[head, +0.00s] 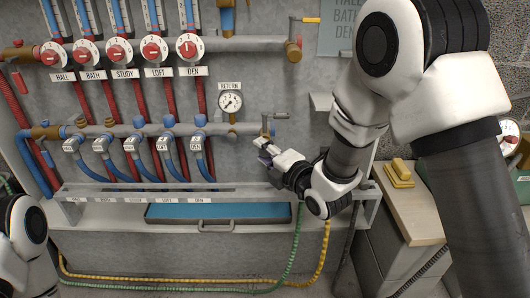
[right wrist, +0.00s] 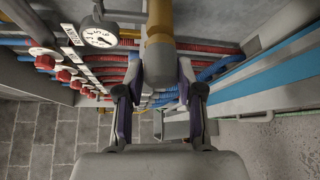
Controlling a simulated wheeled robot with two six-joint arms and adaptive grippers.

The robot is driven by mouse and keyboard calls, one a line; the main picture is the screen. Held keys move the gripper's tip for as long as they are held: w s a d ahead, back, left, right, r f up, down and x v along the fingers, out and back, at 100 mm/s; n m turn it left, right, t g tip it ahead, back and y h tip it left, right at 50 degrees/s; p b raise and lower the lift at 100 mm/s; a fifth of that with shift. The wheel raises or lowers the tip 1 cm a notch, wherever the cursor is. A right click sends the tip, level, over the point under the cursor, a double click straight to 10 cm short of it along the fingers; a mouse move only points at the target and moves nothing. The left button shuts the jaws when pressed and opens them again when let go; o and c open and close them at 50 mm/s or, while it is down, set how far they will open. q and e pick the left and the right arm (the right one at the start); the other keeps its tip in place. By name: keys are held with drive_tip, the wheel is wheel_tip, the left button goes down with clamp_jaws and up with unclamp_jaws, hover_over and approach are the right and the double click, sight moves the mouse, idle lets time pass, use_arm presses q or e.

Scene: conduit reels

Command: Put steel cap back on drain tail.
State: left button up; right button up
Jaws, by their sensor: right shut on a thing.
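My right gripper (head: 265,152) is at the right end of the lower manifold pipe, below the return gauge. In the right wrist view its two fingers (right wrist: 160,108) stand on either side of the grey steel cap (right wrist: 158,66) and are shut on it. The brass drain tail (right wrist: 158,18) runs in line with the cap, which appears to meet its end. I cannot tell whether the cap is fully seated. In the head view the gripper hides most of the cap. My left arm shows at the lower left edge, but its gripper is out of view.
The return gauge (head: 230,102) is close above the right gripper. Blue hoses (head: 166,163) hang to its left. A shelf rail (head: 120,190) and a blue tray (head: 215,212) lie below. A yellow block (head: 399,176) is on the right cabinet.

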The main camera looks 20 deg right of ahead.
drive_tip(key=o, duration=1.2)
